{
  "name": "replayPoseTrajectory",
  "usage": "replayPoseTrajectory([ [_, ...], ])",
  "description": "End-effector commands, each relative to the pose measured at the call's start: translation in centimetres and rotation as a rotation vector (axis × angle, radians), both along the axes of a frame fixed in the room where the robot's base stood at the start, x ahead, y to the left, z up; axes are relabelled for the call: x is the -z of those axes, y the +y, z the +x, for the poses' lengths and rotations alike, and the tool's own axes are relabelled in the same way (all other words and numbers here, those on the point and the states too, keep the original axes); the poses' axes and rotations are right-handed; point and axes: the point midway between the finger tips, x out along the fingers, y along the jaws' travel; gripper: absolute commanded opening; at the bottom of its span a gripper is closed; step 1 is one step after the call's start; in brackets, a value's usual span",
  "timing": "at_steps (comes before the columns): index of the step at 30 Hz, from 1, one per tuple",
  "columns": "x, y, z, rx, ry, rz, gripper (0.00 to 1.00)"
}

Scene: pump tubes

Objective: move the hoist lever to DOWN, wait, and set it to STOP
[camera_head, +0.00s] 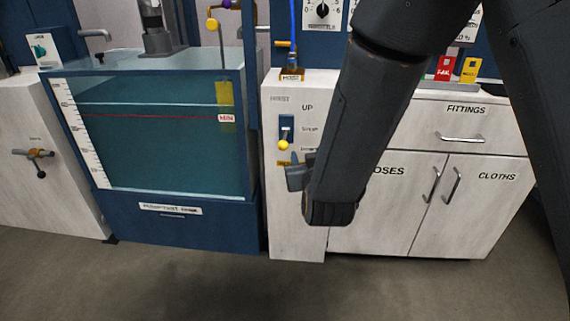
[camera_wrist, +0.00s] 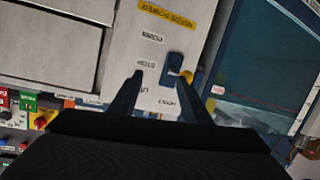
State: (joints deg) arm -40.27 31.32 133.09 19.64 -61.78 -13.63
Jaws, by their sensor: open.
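The hoist lever has a yellow round knob (camera_head: 283,145) on a blue plate (camera_head: 286,127), set in a white panel marked UP, STOP and DOWN. In the head view the knob shows low on the plate, near the DOWN label, but it juts out and its exact setting is unclear. The wrist view shows the plate (camera_wrist: 174,63) and the knob (camera_wrist: 188,76) upside down. My gripper (camera_wrist: 160,77) is open and empty, its right fingertip overlapping the view just beside the knob. Contact cannot be told. In the head view my gripper (camera_head: 294,172) is just below the lever.
A water tank (camera_head: 160,150) with a red level line stands left of the hoist panel. White cabinets (camera_head: 480,205) marked FITTINGS and CLOTHS stand on the right. My arm hides part of them. The grey floor (camera_head: 190,285) in front is clear.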

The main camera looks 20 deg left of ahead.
Motion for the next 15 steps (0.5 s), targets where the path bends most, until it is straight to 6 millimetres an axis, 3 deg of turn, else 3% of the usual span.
replayPoseTrajectory([
  [1, 1.6, 1.6, -0.1, -0.017, -0.048, 0.009, 0.43],
  [6, 2.0, 4.6, -0.9, -0.038, -0.18, 0.038, 0.43],
  [11, 1.9, 5.6, -1.1, -0.045, -0.231, 0.05, 0.43],
  [15, 1.8, 6.2, 0.0, -0.043, -0.237, 0.052, 0.43],
])
